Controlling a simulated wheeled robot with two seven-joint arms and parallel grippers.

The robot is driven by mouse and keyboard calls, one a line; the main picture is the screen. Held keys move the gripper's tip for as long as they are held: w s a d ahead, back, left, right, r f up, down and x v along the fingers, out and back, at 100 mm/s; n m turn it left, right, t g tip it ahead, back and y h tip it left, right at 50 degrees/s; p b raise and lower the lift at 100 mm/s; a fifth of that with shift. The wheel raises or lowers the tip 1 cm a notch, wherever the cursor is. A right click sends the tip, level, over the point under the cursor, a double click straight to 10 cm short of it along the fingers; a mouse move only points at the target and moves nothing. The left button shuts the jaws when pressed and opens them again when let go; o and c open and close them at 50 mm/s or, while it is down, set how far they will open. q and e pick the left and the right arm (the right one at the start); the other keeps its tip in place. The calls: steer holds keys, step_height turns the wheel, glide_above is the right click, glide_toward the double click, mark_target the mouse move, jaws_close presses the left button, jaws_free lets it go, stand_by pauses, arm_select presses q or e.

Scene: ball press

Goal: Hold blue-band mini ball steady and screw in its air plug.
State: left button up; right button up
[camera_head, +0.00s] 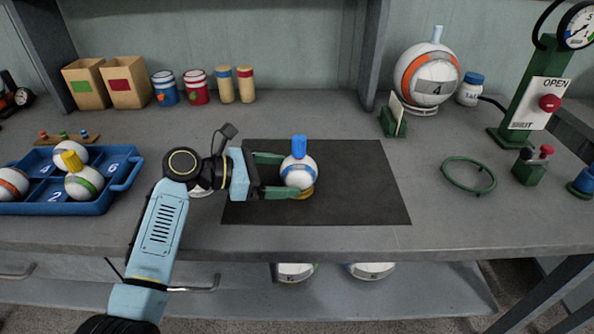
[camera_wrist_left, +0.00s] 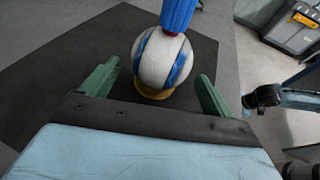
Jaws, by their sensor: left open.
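The blue-band mini ball (camera_head: 298,174) is white with blue stripes and sits on a small yellow ring base (camera_head: 304,194) on the dark mat. A blue air plug (camera_head: 299,147) stands upright at the top of the ball. The left wrist view also shows the ball (camera_wrist_left: 158,62), the blue plug (camera_wrist_left: 177,14) and the yellow base (camera_wrist_left: 153,92). My left gripper (camera_head: 290,175) is open, with its green fingers reaching around the ball from the left. In the left wrist view the fingers (camera_wrist_left: 158,85) stand apart on either side, with gaps to the ball. My right gripper does not clearly show.
The dark mat (camera_head: 370,195) is clear right of the ball. A blue tray (camera_head: 100,203) with several balls stands left. A green ring (camera_head: 468,175), a green press (camera_head: 525,100) and an orange-striped ball (camera_head: 427,74) are at right. Boxes (camera_head: 127,84) and cans stand behind.

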mark_target(294, 175)
arm_select(q)
steer(key=shift+p+x, duration=0.4)
steer(key=shift+x, duration=1.25)
arm_select(e)
steer(key=shift+s+d+f, duration=0.25)
steer(key=shift+d+f, duration=0.15)
steer(key=shift+f, duration=0.15)
steer(key=shift+s+d+f, duration=0.25)
steer(key=shift+d+f, duration=0.15)
steer(key=shift+f, duration=0.15)
arm_select(q)
steer(key=shift+r, duration=0.1)
steer(key=c, duration=0.6)
steer(key=o, duration=0.9)
steer(key=shift+c, duration=0.2)
steer(key=c, duration=0.9)
arm_select(e)
steer(key=shift+s, duration=0.1)
steer(key=shift+c, duration=0.2)
